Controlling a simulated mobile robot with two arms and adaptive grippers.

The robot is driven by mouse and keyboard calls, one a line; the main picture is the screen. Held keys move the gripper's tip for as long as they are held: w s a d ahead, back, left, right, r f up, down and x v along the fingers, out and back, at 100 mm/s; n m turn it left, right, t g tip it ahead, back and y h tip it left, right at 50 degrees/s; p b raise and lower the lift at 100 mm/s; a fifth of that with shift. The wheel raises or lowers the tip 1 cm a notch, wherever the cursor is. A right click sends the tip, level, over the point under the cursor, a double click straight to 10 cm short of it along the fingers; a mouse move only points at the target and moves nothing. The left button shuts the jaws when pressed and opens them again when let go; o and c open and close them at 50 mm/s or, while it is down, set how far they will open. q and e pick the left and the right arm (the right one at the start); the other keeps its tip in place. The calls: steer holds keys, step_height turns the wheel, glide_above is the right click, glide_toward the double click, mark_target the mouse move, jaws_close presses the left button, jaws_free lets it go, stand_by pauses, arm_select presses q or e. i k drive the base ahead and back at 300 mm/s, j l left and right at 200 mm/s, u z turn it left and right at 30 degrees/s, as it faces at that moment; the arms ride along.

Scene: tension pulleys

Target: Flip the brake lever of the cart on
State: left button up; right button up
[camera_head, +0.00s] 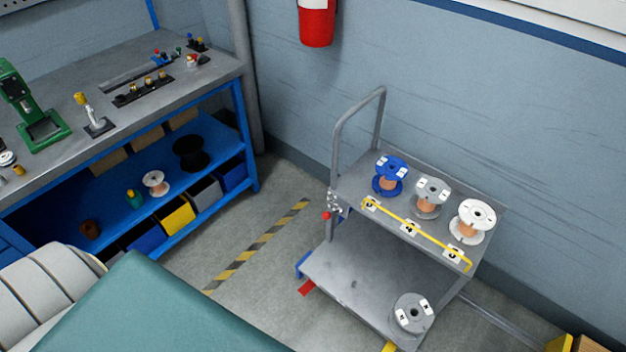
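The grey two-tier cart (345,285) stands right of centre with a tall push handle (340,130) at its left end. A small silver mechanism with a red knob (325,215) sits at the cart's left edge, below the handle. A red pedal-like piece (306,287) sticks out low at the left end of the lower shelf, beside a blue part (302,262). I cannot tell for sure which of these red parts is the brake lever, or its setting. Neither of my grippers is in view.
Spools in blue (389,175), grey (432,197) and white (473,220) stand on the cart's top; another grey spool (412,313) is on its lower shelf. A workbench (215,75) stands at left. Striped floor tape (255,247) crosses clear floor between bench and cart.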

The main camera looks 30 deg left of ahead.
mark_target(326, 215)
steer(key=u, duration=0.8)
